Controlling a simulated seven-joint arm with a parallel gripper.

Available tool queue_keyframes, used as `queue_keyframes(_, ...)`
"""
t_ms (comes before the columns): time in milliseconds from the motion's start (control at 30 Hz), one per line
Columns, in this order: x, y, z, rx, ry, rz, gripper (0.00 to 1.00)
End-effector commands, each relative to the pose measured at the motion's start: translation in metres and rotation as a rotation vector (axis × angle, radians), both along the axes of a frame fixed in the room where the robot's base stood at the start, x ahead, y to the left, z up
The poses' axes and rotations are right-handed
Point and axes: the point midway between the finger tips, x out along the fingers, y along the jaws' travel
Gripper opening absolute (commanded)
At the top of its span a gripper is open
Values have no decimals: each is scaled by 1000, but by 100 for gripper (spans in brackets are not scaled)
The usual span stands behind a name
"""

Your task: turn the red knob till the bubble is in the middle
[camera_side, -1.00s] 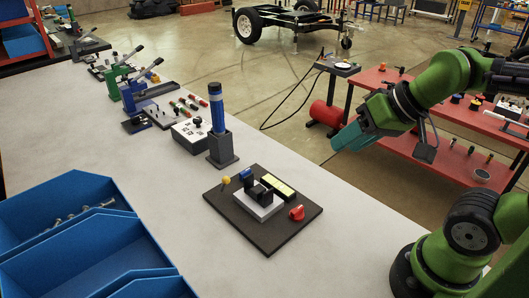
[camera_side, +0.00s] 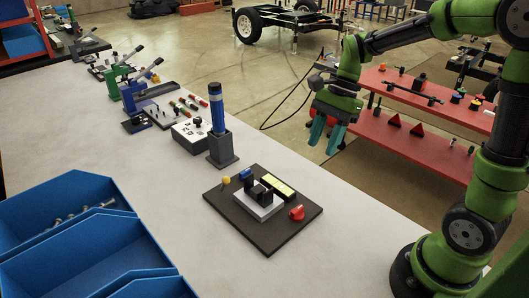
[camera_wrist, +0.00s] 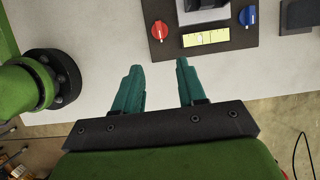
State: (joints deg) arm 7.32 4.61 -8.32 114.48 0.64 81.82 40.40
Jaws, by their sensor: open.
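The red knob (camera_side: 297,212) sits at the right corner of a dark square plate (camera_side: 266,243) on the white table. It also shows in the wrist view (camera_wrist: 160,30), left of a yellow-green level vial (camera_wrist: 206,38). The vial (camera_side: 278,187) lies beside a black block on a white base. Where the bubble stands is too small to tell. My gripper (camera_side: 325,138) is open and empty, its teal fingers pointing down beyond the table's far right edge. In the wrist view my gripper (camera_wrist: 160,78) has a wide gap between its fingers, apart from the knob.
A blue knob (camera_side: 245,174) and a yellow knob (camera_side: 226,182) are on the same plate. Blue bins (camera_side: 90,240) fill the near left. The table right of the plate is clear.

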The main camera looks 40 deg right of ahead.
Motion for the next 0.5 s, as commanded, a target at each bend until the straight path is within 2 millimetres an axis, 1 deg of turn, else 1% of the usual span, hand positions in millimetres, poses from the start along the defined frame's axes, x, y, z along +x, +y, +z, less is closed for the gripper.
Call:
queue_keyframes(167,-1,8,-18,1,10,-6,40)
queue_keyframes(267,-2,16,-35,1,11,-3,40)
queue_keyframes(500,-2,36,-85,-1,9,-2,40)
